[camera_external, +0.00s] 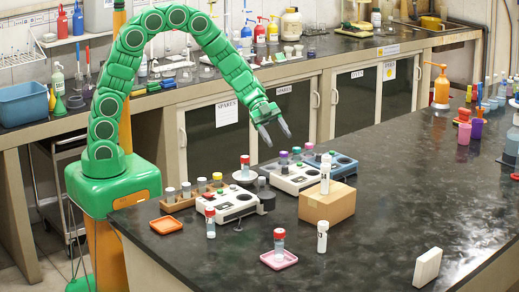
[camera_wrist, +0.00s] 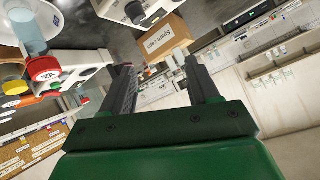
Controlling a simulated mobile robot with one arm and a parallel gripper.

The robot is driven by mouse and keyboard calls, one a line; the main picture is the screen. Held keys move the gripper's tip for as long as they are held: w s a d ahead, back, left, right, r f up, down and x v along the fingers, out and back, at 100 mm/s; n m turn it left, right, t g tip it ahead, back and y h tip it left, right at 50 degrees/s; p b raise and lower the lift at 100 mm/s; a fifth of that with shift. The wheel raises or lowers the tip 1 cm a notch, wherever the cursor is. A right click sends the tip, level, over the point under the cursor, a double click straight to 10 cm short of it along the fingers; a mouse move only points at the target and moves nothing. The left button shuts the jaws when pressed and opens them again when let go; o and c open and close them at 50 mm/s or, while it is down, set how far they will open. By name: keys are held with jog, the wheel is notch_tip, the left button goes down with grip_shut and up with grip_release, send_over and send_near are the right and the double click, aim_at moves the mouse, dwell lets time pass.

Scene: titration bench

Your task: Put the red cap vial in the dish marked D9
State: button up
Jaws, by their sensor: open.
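Several red-capped vials show in the external view. An orange square dish (camera_external: 166,225) lies empty at the bench's left corner. I cannot read D9 on either dish. My gripper (camera_external: 276,133) is open and empty, in the air above and behind the instruments. In the wrist view its fingers (camera_wrist: 158,84) are apart with nothing between them. A red cap (camera_wrist: 44,69) shows at the left there.
A cardboard box (camera_external: 327,209) with a white-capped vial on top stands right of the instruments (camera_external: 297,181). Another white-capped vial (camera_external: 322,237) stands in front. A white block (camera_external: 427,268) is near the front edge. The right middle of the bench is clear.

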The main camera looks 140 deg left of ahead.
jog(key=w+r+n+g+y, duration=0.1)
jog(key=w+r+n+y, duration=0.1)
jog(key=w+r+y, duration=0.4)
jog(key=s+d+r+n+g+y, duration=0.2)
jog(key=d+r+n+g, duration=0.1)
jog(key=d+r, duration=0.3)
jog(key=s+d+f+g+h, duration=0.1)
jog(key=s+d+g+h, duration=0.1)
jog(key=s+d, duration=0.7)
jog(key=s+d+f+g+h, duration=0.2)
jog(key=s+d+g, duration=0.2)
jog(key=s+d, duration=0.6)
jog(key=s+d+f+n+g+h, duration=0.1)
jog(key=s+d+g+h, duration=0.1)
jog(key=s+d, duration=0.8)
jog(key=d+g, duration=0.1)
jog(key=d, duration=0.8)
jog(key=shift+s+f+h, duration=0.15)
jog(key=shift+f+h, duration=0.1)
jog(key=shift+h, duration=0.05)
jog(key=shift+a, duration=0.1)
